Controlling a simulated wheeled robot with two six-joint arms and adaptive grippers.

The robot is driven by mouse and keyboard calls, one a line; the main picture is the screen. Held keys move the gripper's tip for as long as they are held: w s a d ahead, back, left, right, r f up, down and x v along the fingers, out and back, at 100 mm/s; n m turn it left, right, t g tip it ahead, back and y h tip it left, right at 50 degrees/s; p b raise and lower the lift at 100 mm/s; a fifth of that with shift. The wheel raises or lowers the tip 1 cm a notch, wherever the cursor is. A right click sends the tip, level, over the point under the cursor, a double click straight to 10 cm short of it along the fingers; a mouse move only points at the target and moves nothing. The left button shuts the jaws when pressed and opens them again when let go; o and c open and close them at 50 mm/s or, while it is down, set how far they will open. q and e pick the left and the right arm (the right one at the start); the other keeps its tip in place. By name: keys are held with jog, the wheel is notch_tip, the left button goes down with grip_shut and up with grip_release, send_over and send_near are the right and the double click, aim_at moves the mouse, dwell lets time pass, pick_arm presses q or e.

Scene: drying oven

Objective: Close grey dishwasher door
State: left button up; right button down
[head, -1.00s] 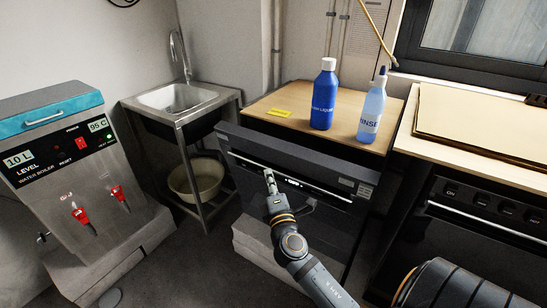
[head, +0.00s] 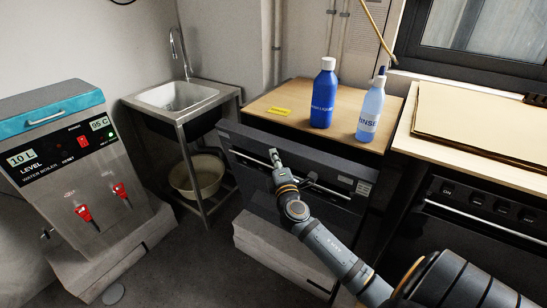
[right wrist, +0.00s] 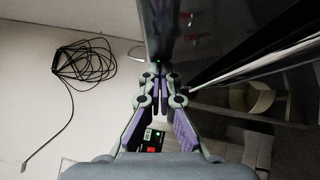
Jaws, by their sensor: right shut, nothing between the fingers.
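The grey dishwasher door (head: 325,176) hangs under the wooden counter in the head view, tilted slightly outward at its top, so it stands ajar. A light handle bar (head: 327,189) runs across its front. My right gripper (head: 274,154) is shut and empty, with its fingertips at the door's front near the handle bar; I cannot tell whether they touch. In the right wrist view the closed fingers (right wrist: 161,72) point at a dark surface that fills the top middle. My left gripper is not in view.
A blue bottle (head: 323,95) and a rinse bottle (head: 371,108) stand on the wooden counter (head: 284,95) above the door. A sink (head: 178,100) and a water boiler (head: 75,165) are to the left, a black oven (head: 470,225) to the right.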

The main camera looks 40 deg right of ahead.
aim_at(292, 141)
jog(key=shift+m+g, duration=0.8)
jog(key=shift+m, duration=0.1)
jog(key=w+d+p, duration=0.1)
jog(key=d, duration=0.2)
jog(key=w+d+r+p, duration=0.1)
jog(key=d+p, duration=0.1)
jog(key=d, duration=0.1)
jog(key=w+d+r+p, duration=0.1)
jog(key=d+p, duration=0.1)
jog(key=d, duration=0.1)
jog(key=shift+w, duration=0.4)
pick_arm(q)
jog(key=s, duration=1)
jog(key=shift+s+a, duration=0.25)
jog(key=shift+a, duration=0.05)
pick_arm(e)
jog(key=shift+d+r, duration=0.25)
jog(key=shift+r, duration=0.15)
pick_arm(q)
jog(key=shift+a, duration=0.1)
